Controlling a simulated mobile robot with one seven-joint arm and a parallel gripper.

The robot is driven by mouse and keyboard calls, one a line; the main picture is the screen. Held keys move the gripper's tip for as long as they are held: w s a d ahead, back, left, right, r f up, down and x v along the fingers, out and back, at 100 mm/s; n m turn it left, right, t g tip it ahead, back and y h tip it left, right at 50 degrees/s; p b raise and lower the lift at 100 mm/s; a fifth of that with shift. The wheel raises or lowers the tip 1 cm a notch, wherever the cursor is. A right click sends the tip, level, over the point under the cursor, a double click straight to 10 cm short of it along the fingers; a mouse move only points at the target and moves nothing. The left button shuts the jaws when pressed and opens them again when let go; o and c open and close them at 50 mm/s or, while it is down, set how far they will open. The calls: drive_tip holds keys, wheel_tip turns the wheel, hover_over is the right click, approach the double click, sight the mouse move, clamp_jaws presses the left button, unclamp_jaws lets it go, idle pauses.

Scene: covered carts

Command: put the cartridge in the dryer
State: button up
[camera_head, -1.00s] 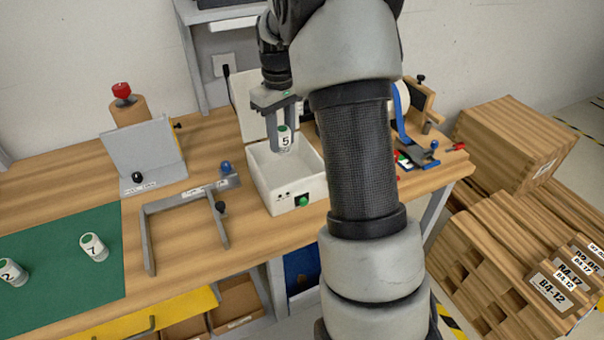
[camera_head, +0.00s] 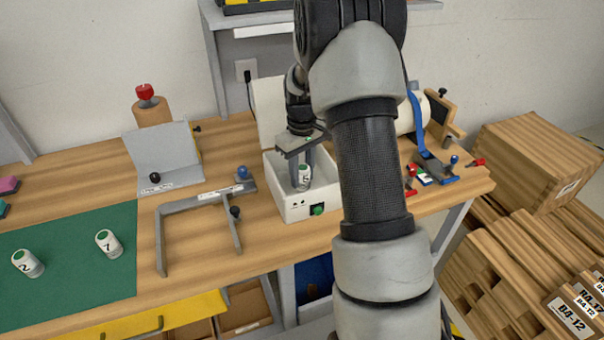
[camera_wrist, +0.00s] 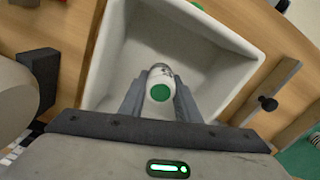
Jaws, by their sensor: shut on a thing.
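The cartridge (camera_head: 304,175) is a small white cylinder with a green top and the number 5. My gripper (camera_head: 303,172) is shut on it and holds it upright inside the open white box of the dryer (camera_head: 297,211). The dryer's lid (camera_head: 268,104) stands raised at the back, and a green button is on its front. In the wrist view the cartridge (camera_wrist: 161,84) sits between the two fingers, with the dryer's white walls (camera_wrist: 104,62) around it. I cannot tell whether its base touches the dryer floor.
Cartridges numbered 2 (camera_head: 27,263) and 7 (camera_head: 108,242) stand on the green mat (camera_head: 75,285) at left. A grey frame (camera_head: 190,202) with a blue knob is left of the dryer. Tools and a blue-handled device (camera_head: 430,160) lie at right. Wooden crates stand beyond the bench.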

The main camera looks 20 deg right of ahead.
drive_tip(key=o, duration=0.7)
drive_tip(key=shift+f, duration=0.2)
drive_tip(key=o, duration=0.4)
drive_tip(key=shift+r, duration=0.15)
